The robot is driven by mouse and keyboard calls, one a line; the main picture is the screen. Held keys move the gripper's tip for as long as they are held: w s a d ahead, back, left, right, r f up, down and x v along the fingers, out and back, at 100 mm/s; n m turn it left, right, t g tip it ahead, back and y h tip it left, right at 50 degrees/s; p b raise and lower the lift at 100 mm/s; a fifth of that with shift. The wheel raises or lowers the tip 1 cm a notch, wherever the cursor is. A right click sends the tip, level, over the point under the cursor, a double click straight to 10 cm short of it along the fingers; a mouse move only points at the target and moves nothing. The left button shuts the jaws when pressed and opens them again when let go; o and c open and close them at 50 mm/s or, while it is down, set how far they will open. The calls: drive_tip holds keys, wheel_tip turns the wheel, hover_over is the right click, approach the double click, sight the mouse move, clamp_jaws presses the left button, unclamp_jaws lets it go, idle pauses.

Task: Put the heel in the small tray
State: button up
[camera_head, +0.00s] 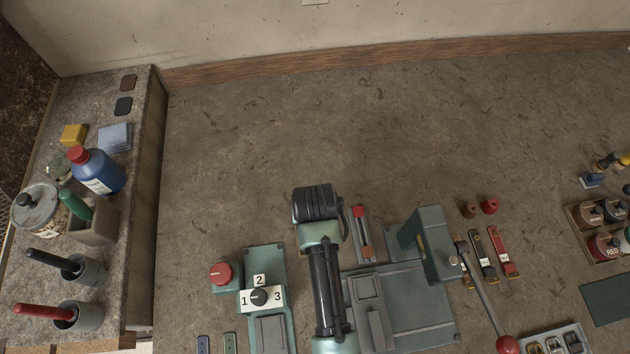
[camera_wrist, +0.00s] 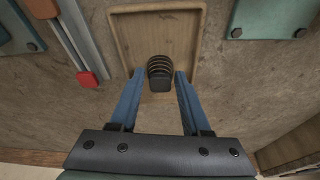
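In the wrist view a small dark heel (camera_wrist: 160,78) with pale stacked bands shows between my fingertips. It appears within the outline of the small wooden tray (camera_wrist: 118,30), near the rim closest to my gripper. I cannot tell whether it touches the tray floor. My gripper (camera_wrist: 160,74) has two blue fingers spread apart, one on each side of the heel, with a narrow gap visible on both sides. In the head view the tray, the heel and my fingers are hidden under my arm.
A red-tipped bar (camera_head: 362,230) lies just right of my arm. A green plate with a numbered dial (camera_head: 260,297) is to the left, and a green machine with a red-knobbed lever (camera_head: 428,245) to the right. The bench behind is clear.

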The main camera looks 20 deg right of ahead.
drive_tip(key=o, duration=0.3)
drive_tip(key=shift+r, duration=0.15)
drive_tip(key=v, duration=1.2)
drive_tip(key=w+a+r+n+t, duration=0.1)
drive_tip(key=w+r+t, duration=0.35)
drive_tip(key=r, duration=0.45)
drive_tip(key=w+a+r+n+t+h, duration=0.1)
drive_tip(key=w+r+t, duration=0.2)
drive_tip(key=w+r, duration=0.45)
drive_tip(key=w+a+r+t, duration=0.1)
drive_tip(key=w+r+t, duration=0.25)
drive_tip(key=r, duration=0.65)
drive_tip(key=s+a+r+n+t, duration=0.1)
drive_tip(key=a+r+t, duration=0.15)
drive_tip(key=r, duration=0.55)
drive_tip(key=a+r+n+t, duration=0.1)
drive_tip(key=r+t, duration=0.3)
drive_tip(key=r, duration=0.4)
drive_tip(key=s+a+r+t+y, duration=0.1)
drive_tip(key=s+a+r+t, duration=0.1)
drive_tip(key=s+r, duration=0.3)
drive_tip(key=s+a+r+n+t+y, duration=0.1)
drive_tip(key=s+r+t, duration=0.4)
drive_tip(key=r, duration=0.8)
drive_tip(key=shift+s+a, duration=0.65)
drive_tip(key=shift+a, duration=0.2)
